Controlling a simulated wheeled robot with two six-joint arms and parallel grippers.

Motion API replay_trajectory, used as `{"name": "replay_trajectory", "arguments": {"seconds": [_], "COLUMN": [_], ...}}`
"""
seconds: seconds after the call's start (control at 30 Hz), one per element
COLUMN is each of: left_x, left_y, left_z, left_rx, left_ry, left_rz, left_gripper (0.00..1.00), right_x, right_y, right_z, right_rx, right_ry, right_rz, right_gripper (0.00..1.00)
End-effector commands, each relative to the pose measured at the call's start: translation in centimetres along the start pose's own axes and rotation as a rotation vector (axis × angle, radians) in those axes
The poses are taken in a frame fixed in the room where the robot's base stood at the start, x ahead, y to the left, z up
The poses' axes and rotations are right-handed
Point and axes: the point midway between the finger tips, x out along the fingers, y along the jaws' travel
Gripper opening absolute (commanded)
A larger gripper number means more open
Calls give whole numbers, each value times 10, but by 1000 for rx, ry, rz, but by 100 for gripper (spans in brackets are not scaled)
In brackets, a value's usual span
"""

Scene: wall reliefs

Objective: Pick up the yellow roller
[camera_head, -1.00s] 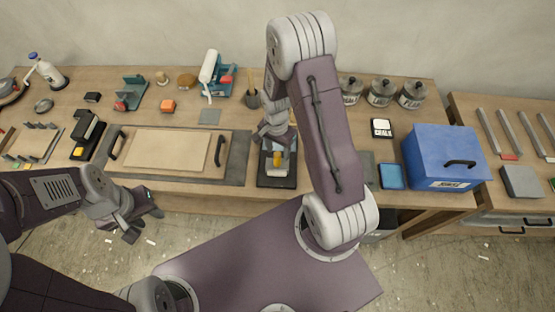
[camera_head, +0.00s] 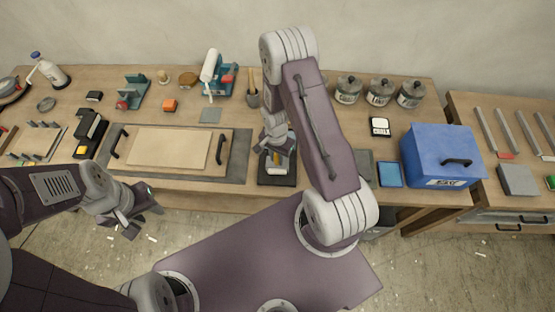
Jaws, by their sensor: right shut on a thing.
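My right gripper (camera_head: 277,156) is over the black tray (camera_head: 277,181) at the middle of the bench's front edge, pointing down. It is shut on the yellow roller, which the jaws now almost wholly hide. I cannot tell whether the roller still touches the tray. My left gripper (camera_head: 140,217) hangs empty in front of the bench at the lower left, its fingers apart.
Left of the tray lies a wooden board with black handles (camera_head: 168,147). To the right are a blue box (camera_head: 440,150), a blue pad (camera_head: 390,174) and several lidded jars.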

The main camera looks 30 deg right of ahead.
Motion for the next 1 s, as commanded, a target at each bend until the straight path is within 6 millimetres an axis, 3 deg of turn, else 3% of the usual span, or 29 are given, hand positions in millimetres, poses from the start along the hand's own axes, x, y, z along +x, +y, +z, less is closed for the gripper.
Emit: {"name": "replay_trajectory", "arguments": {"seconds": [0.27, 0.5, 0.9, 1.0], "left_x": [3, 15, 35, 54], "left_y": [0, 0, -1, -1], "left_z": [0, 2, 4, 6], "left_rx": [0, 0, 0, 0], "left_ry": [0, 0, 0, 0], "left_rz": [0, 0, 0, 0], "left_gripper": [36, 36, 36, 36], "right_x": [-6, -40, -94, -94], "right_y": [-1, 0, 96, 102], "right_z": [-1, -2, 28, 29], "right_rx": [1, 1, 5, 2], "right_ry": [2, 6, 4, 8], "right_rz": [-2, -6, -3, -4], "right_gripper": [0, 0, 0, 0]}}
